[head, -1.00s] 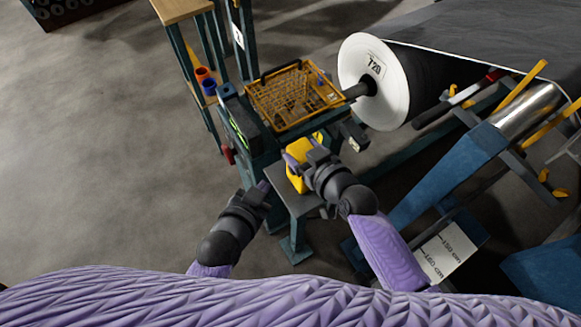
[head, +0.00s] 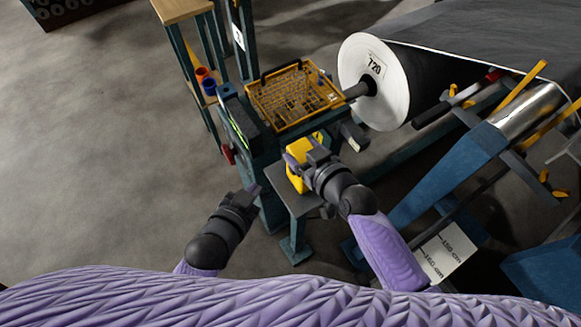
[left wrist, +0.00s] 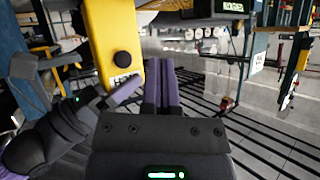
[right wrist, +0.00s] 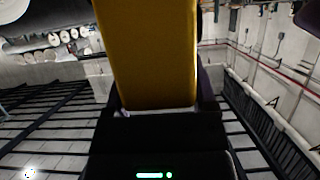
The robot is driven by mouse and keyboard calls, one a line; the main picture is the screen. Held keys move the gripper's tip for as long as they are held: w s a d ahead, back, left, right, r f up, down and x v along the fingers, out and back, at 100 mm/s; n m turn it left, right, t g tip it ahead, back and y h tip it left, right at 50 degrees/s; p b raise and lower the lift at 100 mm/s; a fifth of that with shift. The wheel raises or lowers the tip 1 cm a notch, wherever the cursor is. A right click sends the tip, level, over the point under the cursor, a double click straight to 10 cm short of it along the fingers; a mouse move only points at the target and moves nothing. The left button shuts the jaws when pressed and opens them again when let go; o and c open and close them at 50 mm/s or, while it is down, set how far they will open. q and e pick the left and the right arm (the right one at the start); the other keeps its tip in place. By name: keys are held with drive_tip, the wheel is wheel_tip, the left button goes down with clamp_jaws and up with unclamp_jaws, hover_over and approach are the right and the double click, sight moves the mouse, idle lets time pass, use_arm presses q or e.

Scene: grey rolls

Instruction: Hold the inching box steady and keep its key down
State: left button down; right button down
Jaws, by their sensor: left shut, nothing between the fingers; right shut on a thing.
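The yellow inching box (head: 297,164) is held upright by my right gripper (head: 304,159) over a small grey stand in the head view. In the right wrist view the box (right wrist: 150,55) fills the space between the fingers. In the left wrist view the box (left wrist: 110,35) shows a round black key (left wrist: 123,59) above a partly hidden label. My left gripper (head: 252,190) is shut and empty, left of and below the box in the head view. Its fingertips (left wrist: 161,65) appear right of the key, with nothing touching the key's face. I cannot tell how far the key is in.
An orange wire basket (head: 292,93) stands behind the box. A blue frame (head: 440,175) and a white cm-marked sheet (head: 447,253) lie at the right. The left floor is clear.

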use_arm(q)
drive_tip(key=shift+w+d, duration=0.85)
drive_tip(key=shift+d, duration=0.3)
drive_tip(key=shift+w+d, duration=0.8)
drive_tip(key=shift+d, duration=0.3)
drive_tip(key=shift+w+d, duration=0.1)
drive_tip(key=shift+w+d, duration=0.15)
drive_tip(key=shift+d, duration=0.1)
drive_tip(key=shift+w+d, duration=0.3)
drive_tip(key=shift+d, duration=0.1)
idle(5.0)
